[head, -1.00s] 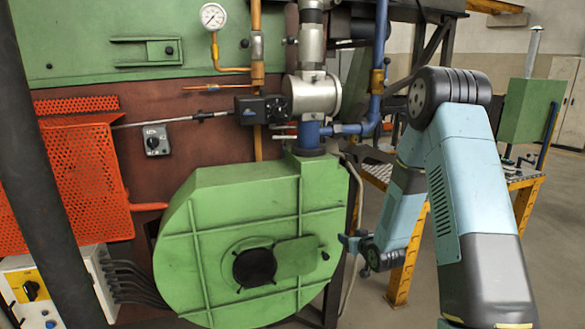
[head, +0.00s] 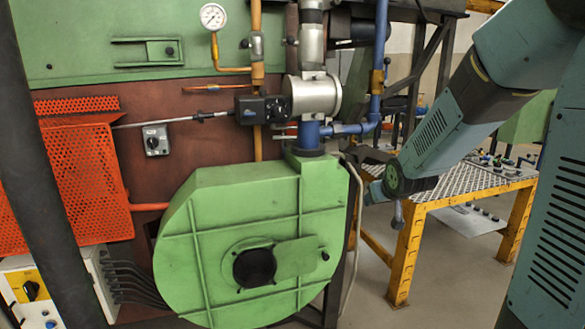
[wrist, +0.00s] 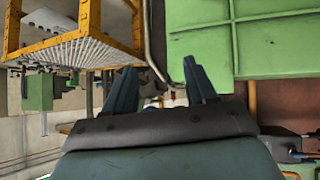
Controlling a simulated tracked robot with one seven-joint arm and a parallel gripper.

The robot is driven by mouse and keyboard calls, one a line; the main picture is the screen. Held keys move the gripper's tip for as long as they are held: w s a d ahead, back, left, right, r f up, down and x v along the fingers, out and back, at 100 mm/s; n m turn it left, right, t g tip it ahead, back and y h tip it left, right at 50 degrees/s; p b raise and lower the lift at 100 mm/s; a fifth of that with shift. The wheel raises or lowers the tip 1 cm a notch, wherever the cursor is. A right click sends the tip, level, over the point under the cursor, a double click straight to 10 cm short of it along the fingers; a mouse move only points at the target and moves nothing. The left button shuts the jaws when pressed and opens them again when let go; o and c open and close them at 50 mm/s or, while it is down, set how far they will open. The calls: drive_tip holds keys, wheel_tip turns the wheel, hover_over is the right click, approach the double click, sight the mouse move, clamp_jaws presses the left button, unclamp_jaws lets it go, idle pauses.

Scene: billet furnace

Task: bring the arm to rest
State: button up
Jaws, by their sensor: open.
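My gripper (wrist: 160,88) shows in the wrist view with its two dark fingers spread apart and nothing held between them. In the head view my arm reaches in from the upper right and slopes down to the left. Its lower end is beside the right edge of the green blower housing (head: 225,220), near the yellow-framed table. The fingers are hard to make out there. The blower housing also shows at the upper right of the wrist view (wrist: 265,50). I cannot tell the exact gap between the fingers and the housing.
The yellow-framed table (head: 410,225) with a grating top stands behind my arm. A blue pipe (head: 378,70) and a grey valve body (head: 314,96) rise above the blower. An orange perforated guard (head: 75,185) is at left. Open floor shows around the table legs.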

drive_tip(key=s+r+g, duration=0.1)
drive_tip(key=s+r, duration=0.2)
drive_tip(key=s, duration=0.6)
drive_tip(key=s+r+m+g, duration=0.1)
drive_tip(key=s+r, duration=0.2)
drive_tip(key=s, duration=0.7)
drive_tip(key=s+r+g, duration=0.2)
drive_tip(key=s+r, duration=0.2)
drive_tip(key=s, duration=0.6)
drive_tip(key=shift+s+a+m, duration=0.15)
drive_tip(key=shift+a+m, duration=0.1)
drive_tip(key=shift+m, duration=0.15)
drive_tip(key=shift+c, duration=0.4)
